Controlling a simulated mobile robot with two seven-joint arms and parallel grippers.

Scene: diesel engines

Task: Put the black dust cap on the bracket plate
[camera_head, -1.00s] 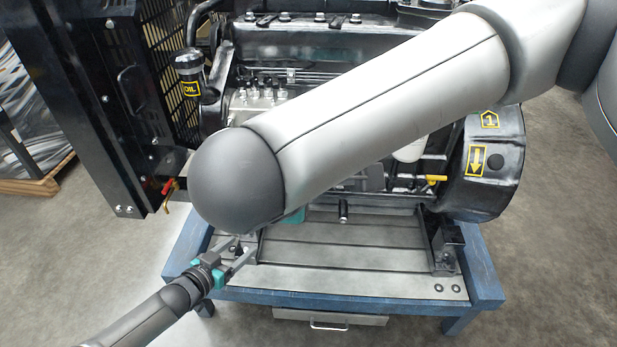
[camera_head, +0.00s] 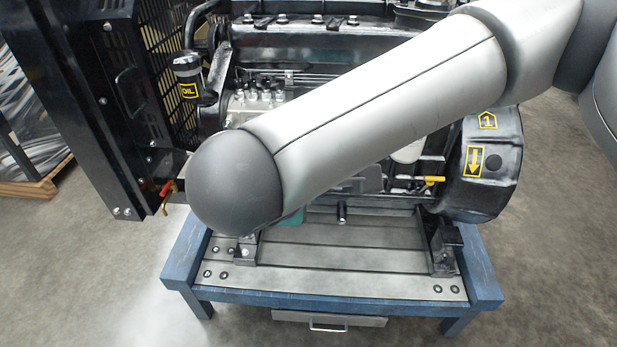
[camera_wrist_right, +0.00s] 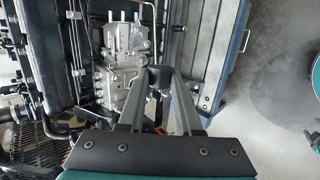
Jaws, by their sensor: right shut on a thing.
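In the right wrist view, my right gripper (camera_wrist_right: 160,76) is shut on a small dark piece, the black dust cap (camera_wrist_right: 159,85), held between its fingertips. The cap is small and partly covered by the fingers. The held cap is beside the grey metal pump block (camera_wrist_right: 117,80) of the engine; whether it touches anything I cannot tell. In the head view my right arm hides this gripper and the cap; only a bit of teal shows below the arm. I cannot make out the bracket plate for certain in either view. My left gripper is not in view.
The black diesel engine (camera_head: 300,45) stands on a blue-framed stand (camera_head: 330,299) with a grey slatted deck (camera_head: 330,280). A black radiator frame (camera_head: 90,90) is at left. A red-handled valve (camera_head: 168,187) sticks out beside it. The floor in front is clear.

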